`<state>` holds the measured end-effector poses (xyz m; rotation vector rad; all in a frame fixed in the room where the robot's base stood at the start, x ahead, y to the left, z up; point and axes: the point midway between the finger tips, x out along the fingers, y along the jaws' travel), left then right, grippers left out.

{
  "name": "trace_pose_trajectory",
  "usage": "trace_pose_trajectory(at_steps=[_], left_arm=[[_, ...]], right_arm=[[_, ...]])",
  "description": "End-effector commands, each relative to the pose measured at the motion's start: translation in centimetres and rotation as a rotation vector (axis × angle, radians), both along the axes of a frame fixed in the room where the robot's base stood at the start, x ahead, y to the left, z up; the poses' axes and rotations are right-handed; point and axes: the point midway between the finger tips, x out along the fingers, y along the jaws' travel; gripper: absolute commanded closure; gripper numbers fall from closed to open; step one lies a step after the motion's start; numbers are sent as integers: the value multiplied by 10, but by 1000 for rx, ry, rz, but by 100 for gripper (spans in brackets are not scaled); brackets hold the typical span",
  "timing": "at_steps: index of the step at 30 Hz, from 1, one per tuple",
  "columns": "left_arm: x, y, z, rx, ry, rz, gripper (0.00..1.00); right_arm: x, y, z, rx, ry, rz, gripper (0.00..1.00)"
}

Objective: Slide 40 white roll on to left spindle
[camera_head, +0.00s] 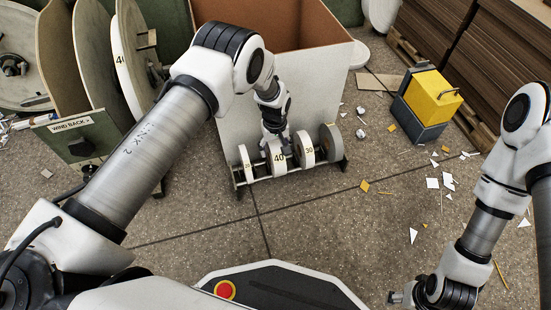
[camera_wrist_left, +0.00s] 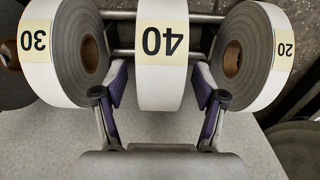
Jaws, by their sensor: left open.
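The white roll labelled 40 (camera_head: 277,158) stands in a low rack between other rolls; it also shows in the left wrist view (camera_wrist_left: 163,48). My left gripper (camera_head: 274,136) reaches down over it. In the left wrist view the open fingers (camera_wrist_left: 161,88) lie on either side of the 40 roll, with small gaps visible; contact cannot be told. The large reel discs (camera_head: 131,60) stand at the left, one bearing a partly hidden 40 label. My arm hides part of this area, and I cannot make out the left spindle clearly. My right gripper (camera_head: 398,298) is at the lower right.
A roll labelled 30 (camera_wrist_left: 55,50) and a roll labelled 20 (camera_wrist_left: 255,55) flank the 40 roll closely. A large bin (camera_head: 330,75) stands behind the rack (camera_head: 290,175). A WIND BACK sign (camera_head: 72,127) stands before the reels. Scraps litter the floor near a yellow box (camera_head: 431,95).

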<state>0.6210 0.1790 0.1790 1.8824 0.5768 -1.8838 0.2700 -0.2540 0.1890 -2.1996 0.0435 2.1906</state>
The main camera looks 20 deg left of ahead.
Motion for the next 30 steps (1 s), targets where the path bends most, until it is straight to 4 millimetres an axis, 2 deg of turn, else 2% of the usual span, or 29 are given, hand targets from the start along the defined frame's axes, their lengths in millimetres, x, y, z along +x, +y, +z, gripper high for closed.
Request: trace_pose_trajectory(at_steps=[4,8,9,10,17,30], left_arm=[[0,0,1,0,0,0,29],[0,0,1,0,0,0,75],[0,0,1,0,0,0,89],[0,0,1,0,0,0,96],[0,0,7,0,-1,0,96],[1,0,50,0,-1,0,96]], right_arm=[[0,0,1,0,0,0,40],[0,0,1,0,0,0,40],[0,0,1,0,0,0,40],[0,0,1,0,0,0,40],[0,0,5,0,0,0,40],[0,0,41,0,0,0,40]])
